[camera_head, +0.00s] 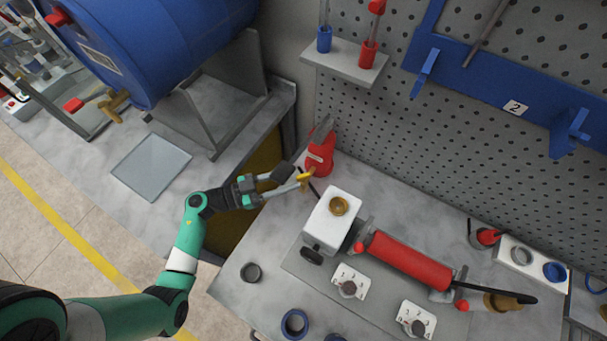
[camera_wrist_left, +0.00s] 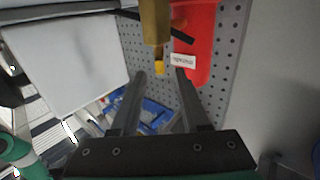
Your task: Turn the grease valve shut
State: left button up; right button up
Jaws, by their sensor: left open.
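A red container (camera_head: 320,157) with a grey top stands at the back left corner of the bench. A yellow-brass fitting, apparently the grease valve (camera_head: 305,175), shows at its front. In the left wrist view the brass fitting (camera_wrist_left: 155,25) ends in a yellow tip, with a dark thin bar near it and the red labelled body (camera_wrist_left: 200,40) behind. My left gripper (camera_head: 292,180) is open beside the fitting. In its wrist view the two fingers (camera_wrist_left: 161,75) stand apart, with the yellow tip just beyond and between them. I cannot tell whether they touch it. My right gripper is not in view.
A white block (camera_head: 325,228) with a brass ring stands close right of my gripper. A red cylinder (camera_head: 405,262) lies beyond it on a plate. A blue drum (camera_head: 150,45) is on the left bench. Pegboard (camera_head: 480,130) stands behind. A gap separates the benches.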

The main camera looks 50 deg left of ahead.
aim_at(304, 175)
pick_arm(q)
jog(key=x, duration=0.4)
jog(key=shift+w+d+b, duration=0.1)
jog(key=shift+w+b, duration=0.2)
jog(key=shift+b, duration=0.05)
jog(key=shift+c, duration=0.2)
grip_shut()
